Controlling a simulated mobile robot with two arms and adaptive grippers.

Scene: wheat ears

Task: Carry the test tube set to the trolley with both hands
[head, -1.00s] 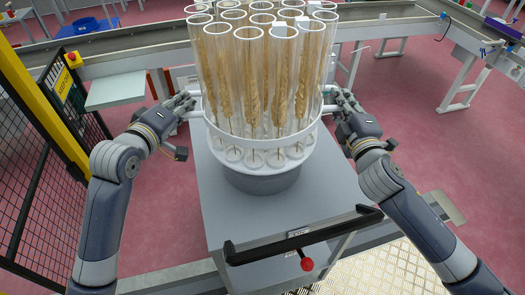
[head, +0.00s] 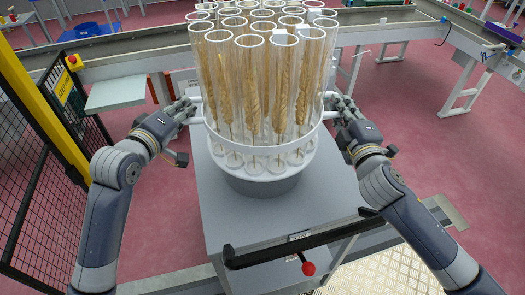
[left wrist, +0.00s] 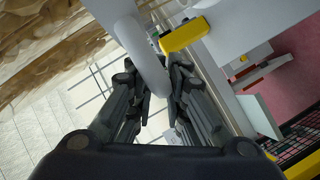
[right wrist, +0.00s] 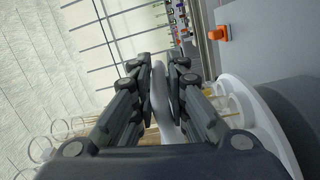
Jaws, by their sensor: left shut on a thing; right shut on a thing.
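The test tube set (head: 262,160) is a round white rack with several clear tubes holding wheat ears. It is upright over the grey trolley (head: 230,215), above a dark round base (head: 262,187); I cannot tell whether it touches the base. My left gripper (head: 190,108) is shut on the rack's left handle, a white loop (left wrist: 148,60) between the fingers in the left wrist view. My right gripper (head: 336,108) is shut on the right handle, which shows between the fingers in the right wrist view (right wrist: 160,95).
The trolley has a black push handle (head: 295,240) with a red knob (head: 308,268) at its near side. A black mesh fence with a yellow post (head: 45,95) stands at the left. A grey conveyor frame (head: 130,62) runs behind.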

